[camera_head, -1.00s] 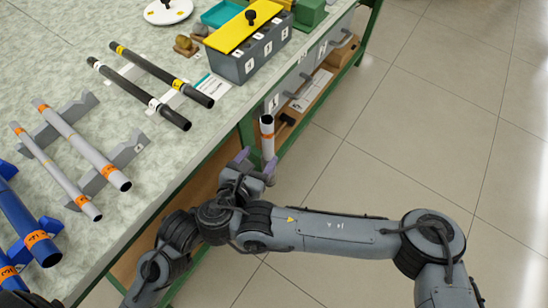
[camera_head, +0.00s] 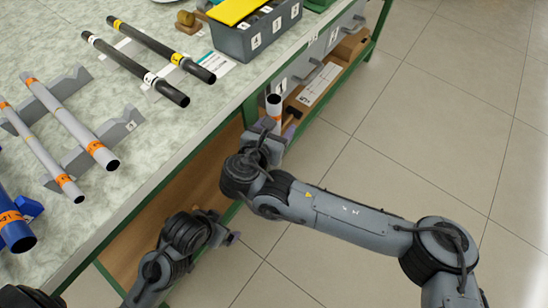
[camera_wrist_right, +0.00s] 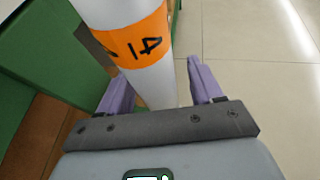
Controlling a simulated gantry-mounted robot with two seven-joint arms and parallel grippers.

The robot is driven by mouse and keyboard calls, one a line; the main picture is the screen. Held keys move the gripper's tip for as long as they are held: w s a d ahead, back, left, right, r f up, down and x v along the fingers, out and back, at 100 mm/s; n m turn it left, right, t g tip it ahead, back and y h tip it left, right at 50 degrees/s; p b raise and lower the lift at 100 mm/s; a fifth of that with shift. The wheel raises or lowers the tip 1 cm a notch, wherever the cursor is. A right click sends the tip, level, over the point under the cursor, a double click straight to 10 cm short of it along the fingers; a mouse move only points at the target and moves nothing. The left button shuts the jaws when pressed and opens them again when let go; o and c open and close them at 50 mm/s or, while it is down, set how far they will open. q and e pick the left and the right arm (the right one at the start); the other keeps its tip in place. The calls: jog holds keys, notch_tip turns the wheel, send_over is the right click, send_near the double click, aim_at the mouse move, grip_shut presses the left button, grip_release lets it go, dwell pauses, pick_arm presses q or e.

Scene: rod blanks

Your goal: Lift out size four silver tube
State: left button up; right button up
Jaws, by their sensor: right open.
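A silver-grey tube (camera_head: 274,108) with an orange band stands upright beside the bench's front edge; its open top shows. In the right wrist view the tube (camera_wrist_right: 150,75) has the mark 4 on its orange band, seen upside down. My right gripper (camera_head: 276,133) is at the tube below its top. Its two purple fingers (camera_wrist_right: 161,88) are apart, one on each side of the tube, with a gap visible at the right finger. The tube's lower end is hidden. My left gripper (camera_head: 230,238) is low in front of the bench, too small to read.
Two more grey tubes with orange bands (camera_head: 72,122) (camera_head: 40,152) lie on grey cradles on the bench (camera_head: 150,45). Two black tubes (camera_head: 165,62) lie beyond, and a blue one (camera_head: 14,228) lies at left. A grey bin (camera_head: 262,38) stands behind. Open floor is at right.

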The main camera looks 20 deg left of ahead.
jog(key=shift+w, duration=0.3)
jog(key=shift+c, duration=0.3)
jog(key=shift+c, duration=1.1)
jog(key=c, duration=0.5)
